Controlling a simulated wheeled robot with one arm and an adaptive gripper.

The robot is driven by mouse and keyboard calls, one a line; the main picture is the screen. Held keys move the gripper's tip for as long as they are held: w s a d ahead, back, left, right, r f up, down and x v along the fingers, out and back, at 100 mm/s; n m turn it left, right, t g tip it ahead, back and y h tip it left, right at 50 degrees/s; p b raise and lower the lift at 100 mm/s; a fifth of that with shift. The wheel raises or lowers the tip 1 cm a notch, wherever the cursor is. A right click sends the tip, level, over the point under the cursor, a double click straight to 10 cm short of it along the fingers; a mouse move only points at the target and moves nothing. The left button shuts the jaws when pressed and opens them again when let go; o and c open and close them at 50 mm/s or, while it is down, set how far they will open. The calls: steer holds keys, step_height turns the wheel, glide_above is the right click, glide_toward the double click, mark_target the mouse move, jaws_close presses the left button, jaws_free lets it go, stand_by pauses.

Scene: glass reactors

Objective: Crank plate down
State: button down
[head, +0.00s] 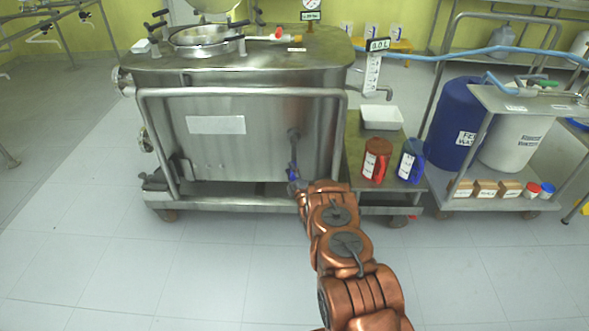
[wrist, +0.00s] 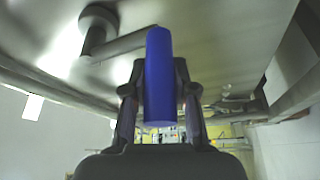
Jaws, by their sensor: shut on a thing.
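A crank (head: 294,136) sits on the front wall of the steel tank (head: 265,150). Its arm hangs down from the hub to a blue handle (head: 292,172). My gripper (head: 296,183) is at the handle, low in front of the tank, and partly hidden by my arm. In the wrist view my gripper (wrist: 160,75) is shut on the blue handle (wrist: 159,85), a finger on each side. The crank hub (wrist: 97,28) and its arm show beyond the handle. I cannot make out the plate.
A steel rail (head: 240,92) runs around the tank's front above the handle, and a lower frame bar (head: 235,206) runs below. A side shelf with red (head: 376,160) and blue (head: 410,160) jugs stands to the right. The floor in front is clear.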

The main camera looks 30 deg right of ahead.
steer(key=shift+s+d+f, duration=0.5)
steer(key=shift+d+f, duration=0.2)
steer(key=shift+f, duration=0.2)
steer(key=c, duration=1.2)
jaws_free()
steer(key=shift+o, duration=1.2)
steer(key=shift+w+r, duration=0.15)
steer(key=shift+o, duration=0.3)
steer(key=shift+w+a+r, duration=0.2)
steer(key=shift+a+r, duration=0.2)
steer(key=s+a+f, duration=0.1)
steer(key=s, duration=1.1)
steer(key=shift+f, duration=0.3)
steer(key=shift+w+a, duration=0.1)
steer(key=shift+a, duration=0.05)
